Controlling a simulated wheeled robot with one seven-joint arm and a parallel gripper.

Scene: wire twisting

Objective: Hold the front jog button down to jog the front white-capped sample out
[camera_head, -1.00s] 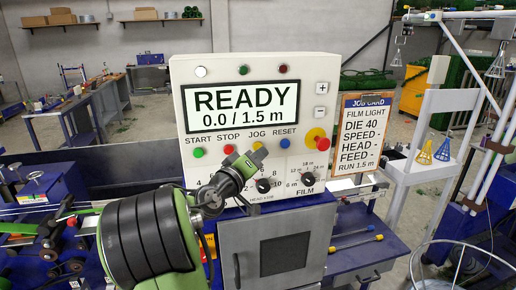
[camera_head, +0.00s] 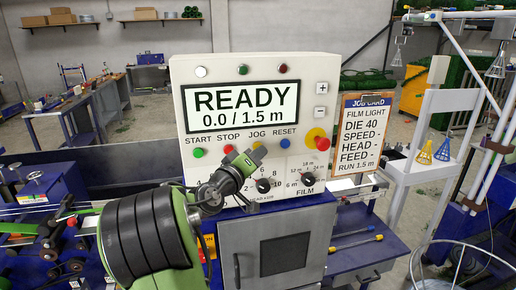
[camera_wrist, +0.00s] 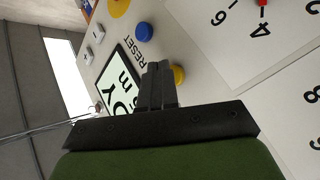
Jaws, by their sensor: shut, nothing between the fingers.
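The yellow jog button (camera_head: 257,145) sits under the JOG label on the white control panel (camera_head: 320,115). My gripper (camera_head: 255,156) is shut and empty, with its tips just at the lower edge of that button in the head view. In the wrist view the closed fingertips (camera_wrist: 158,68) are beside the yellow button (camera_wrist: 179,74), which they partly cover. I cannot tell whether they touch it. The display (camera_head: 243,107) reads READY, 0.0 / 1.5 m. I cannot make out a white-capped sample.
The green start (camera_head: 198,153), red stop (camera_head: 228,149) and blue reset (camera_head: 285,143) buttons flank the jog button. A large red-and-yellow knob (camera_head: 318,140) is at the right. Black dials (camera_head: 308,179) sit below. Thin rods with yellow and blue ends (camera_head: 355,243) lie on the blue bench.

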